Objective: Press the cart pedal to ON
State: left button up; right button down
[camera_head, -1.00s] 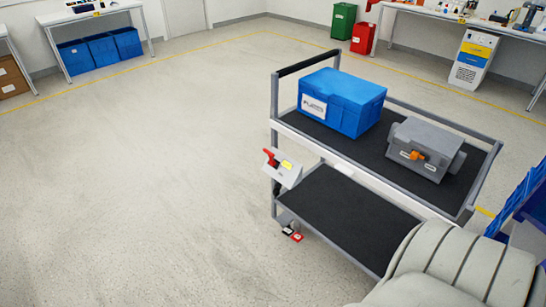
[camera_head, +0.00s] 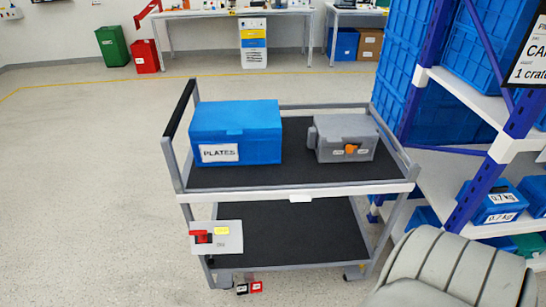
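The grey two-shelf cart (camera_head: 300,191) stands in front of me. Near its lower left wheel, close to the floor, are two small pedals side by side: a black one (camera_head: 242,289) and a red one (camera_head: 257,286), each with a pale label too small to read. A light grey panel (camera_head: 229,243) with a red handle (camera_head: 201,237) and a yellow label hangs at the cart's left front post. Neither gripper shows. A grey ribbed part at the lower right seems to be my own arm.
A blue crate labelled PLATES (camera_head: 235,130) and a grey box with an orange knob (camera_head: 345,138) sit on the cart's top shelf. A rack with blue bins (camera_head: 497,204) stands close on the right. The floor (camera_head: 90,200) left of the cart is clear.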

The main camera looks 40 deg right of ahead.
aim_at(250, 288)
jog(key=i+j+z, duration=0.25)
jog(key=j+z, duration=0.2)
jog(key=j, duration=0.15)
jog(key=i+j+z, duration=0.25)
jog(key=j+z, duration=0.2)
jog(key=j, duration=0.2)
jog(key=k, duration=0.05)
